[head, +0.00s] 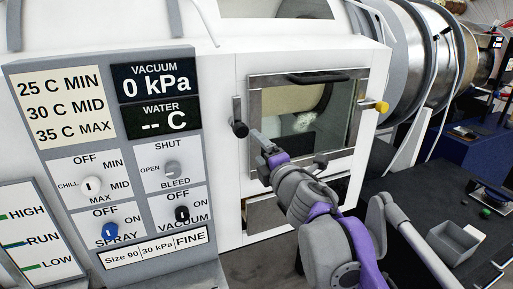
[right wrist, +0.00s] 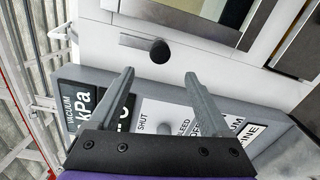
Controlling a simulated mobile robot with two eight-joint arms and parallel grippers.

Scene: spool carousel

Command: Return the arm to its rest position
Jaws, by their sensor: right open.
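My right arm reaches in from the lower right of the head view, and its gripper (head: 262,146) is just in front of the white machine, by the lower left corner of the framed window (head: 308,118). In the right wrist view the two fingers of this gripper (right wrist: 160,76) stand apart with nothing between them. Beyond them are the grey control panel (right wrist: 160,88) and a black handle (right wrist: 160,51) on the white front. That handle also shows in the head view (head: 240,129), left of the fingertips. My left gripper is not in view.
The control panel (head: 110,140) fills the left, with knobs and displays reading 0 kPa and -- C. A yellow knob (head: 381,107) is right of the window. At right, a grey bin (head: 455,243) stands on a dark surface, and metal drums (head: 430,60) are behind.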

